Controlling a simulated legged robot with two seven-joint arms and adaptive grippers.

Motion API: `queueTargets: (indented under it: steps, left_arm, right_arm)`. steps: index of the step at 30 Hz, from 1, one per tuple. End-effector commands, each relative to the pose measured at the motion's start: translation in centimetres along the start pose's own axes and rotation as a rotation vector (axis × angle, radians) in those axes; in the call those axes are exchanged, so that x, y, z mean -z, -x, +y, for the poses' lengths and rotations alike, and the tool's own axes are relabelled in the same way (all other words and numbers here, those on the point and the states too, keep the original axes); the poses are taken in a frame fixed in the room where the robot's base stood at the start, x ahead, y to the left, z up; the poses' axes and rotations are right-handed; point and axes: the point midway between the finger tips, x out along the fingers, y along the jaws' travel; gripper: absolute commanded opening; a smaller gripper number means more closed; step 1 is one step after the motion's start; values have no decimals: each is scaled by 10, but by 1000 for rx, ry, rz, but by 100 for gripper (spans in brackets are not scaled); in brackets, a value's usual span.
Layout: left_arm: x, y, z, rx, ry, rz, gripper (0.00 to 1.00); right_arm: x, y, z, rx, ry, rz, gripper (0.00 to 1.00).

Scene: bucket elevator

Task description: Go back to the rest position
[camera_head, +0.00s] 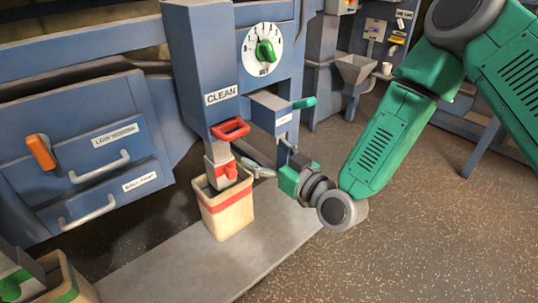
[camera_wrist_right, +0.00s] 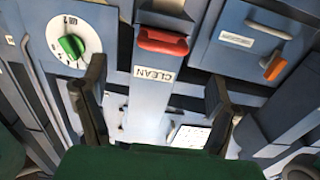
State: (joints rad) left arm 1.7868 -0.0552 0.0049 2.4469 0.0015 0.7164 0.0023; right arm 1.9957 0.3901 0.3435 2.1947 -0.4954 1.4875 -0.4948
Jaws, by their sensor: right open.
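My right gripper (camera_head: 256,164) reaches in from the right in the head view, just right of the spout marked CLEAN (camera_head: 202,90). Its fingers are apart in the right wrist view (camera_wrist_right: 155,105), with nothing held between them. The red handle (camera_head: 231,129) on the CLEAN chute is above and left of the gripper, and it also shows in the wrist view (camera_wrist_right: 162,41). A tan bucket with a red band (camera_head: 232,217) stands under the spout, left of and below the gripper. My left gripper is in neither view.
A grey floor plate (camera_head: 185,268) lies under the bucket. A dial with a green knob (camera_head: 265,50), a teal handle (camera_head: 303,103) and drawers with an orange handle (camera_head: 41,152) are on the blue machine. A green-banded bucket (camera_head: 68,282) stands lower left. Open floor lies lower right.

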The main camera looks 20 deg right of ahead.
Motion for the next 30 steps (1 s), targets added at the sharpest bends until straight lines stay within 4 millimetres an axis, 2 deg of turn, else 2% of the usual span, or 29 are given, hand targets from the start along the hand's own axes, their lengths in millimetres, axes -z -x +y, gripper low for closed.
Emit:
queueTargets:
  steps: [5, 20, 23, 26, 29, 30]
  left_arm:
    - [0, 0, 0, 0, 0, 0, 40]
    - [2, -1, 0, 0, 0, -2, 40]
    - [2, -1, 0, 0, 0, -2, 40]
    - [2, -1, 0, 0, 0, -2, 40]
    - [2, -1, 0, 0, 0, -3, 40]
    - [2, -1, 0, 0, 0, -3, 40]
  right_arm:
    - [0, 11, 0, 0, 0, 0, 81]
    - [-4, 13, -1, 4, -3, -15, 81]
    - [-29, 22, -9, 21, -18, -104, 81]
    - [-78, 45, -23, 47, -52, -290, 81]
    - [-138, 89, -35, 55, -96, -544, 81]
    - [-160, 110, -38, 50, -114, -651, 81]
